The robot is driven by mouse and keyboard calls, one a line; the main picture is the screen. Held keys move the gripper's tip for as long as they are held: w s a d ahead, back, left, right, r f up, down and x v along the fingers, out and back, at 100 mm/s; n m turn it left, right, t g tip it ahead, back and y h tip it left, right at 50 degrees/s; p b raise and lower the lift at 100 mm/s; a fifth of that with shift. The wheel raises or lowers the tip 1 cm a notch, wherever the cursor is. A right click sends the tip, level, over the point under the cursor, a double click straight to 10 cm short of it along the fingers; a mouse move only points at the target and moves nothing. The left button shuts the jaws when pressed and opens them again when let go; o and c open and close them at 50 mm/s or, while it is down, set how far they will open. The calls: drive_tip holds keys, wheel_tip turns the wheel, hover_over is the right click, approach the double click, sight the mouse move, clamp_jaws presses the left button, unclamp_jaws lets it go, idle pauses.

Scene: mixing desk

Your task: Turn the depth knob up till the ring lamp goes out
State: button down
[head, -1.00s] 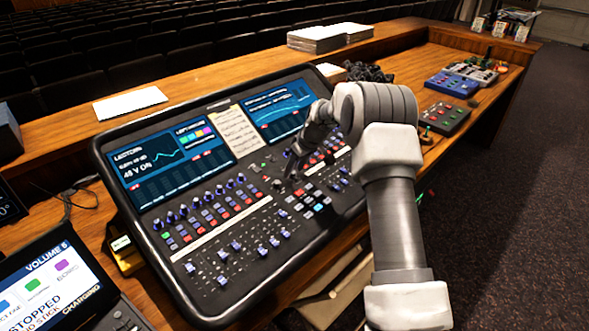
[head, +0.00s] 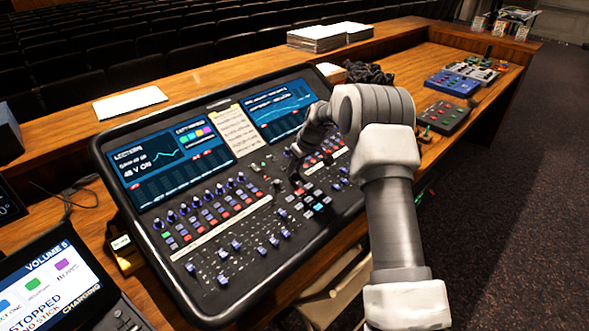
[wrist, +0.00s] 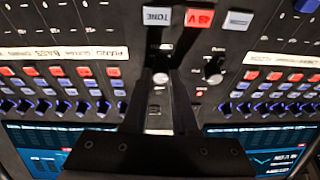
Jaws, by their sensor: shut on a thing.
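The mixing desk (head: 262,262) fills the middle of the head view. My gripper (head: 297,178) reaches down onto its centre section, between the two groups of channel buttons. In the wrist view my gripper (wrist: 164,62) has both dark fingers close together, shut on a small knob that they mostly hide. Its label cannot be read, so I cannot tell from print that it is the depth knob. A second black knob (wrist: 214,70) stands free just right of the fingers. I cannot make out a lit ring lamp around the held knob.
Just beyond the fingers are a TONE button (wrist: 157,16), a red button (wrist: 199,17) and a pale button (wrist: 238,20). Blue knobs (wrist: 78,107) crowd both sides. A tablet (head: 48,285) sits at the lower left, and effect boxes (head: 452,84) at the right.

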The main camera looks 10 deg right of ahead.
drive_tip(key=m+b, duration=0.1)
drive_tip(key=m, duration=0.2)
drive_tip(key=shift+a+h, duration=0.1)
drive_tip(key=shift+h, duration=0.3)
drive_tip(key=m+b, duration=0.1)
drive_tip(key=m, duration=0.1)
drive_tip(key=shift+m+t+h, duration=0.3)
drive_tip(key=shift+h, duration=0.1)
drive_tip(key=m, duration=0.3)
drive_tip(key=m+h, duration=0.1)
drive_tip(key=m, duration=0.2)
drive_tip(key=shift+s+a+h, duration=0.1)
drive_tip(key=shift+h, duration=0.2)
drive_tip(key=shift+m+p, duration=0.3)
drive_tip(key=c, duration=0.7)
unclamp_jaws()
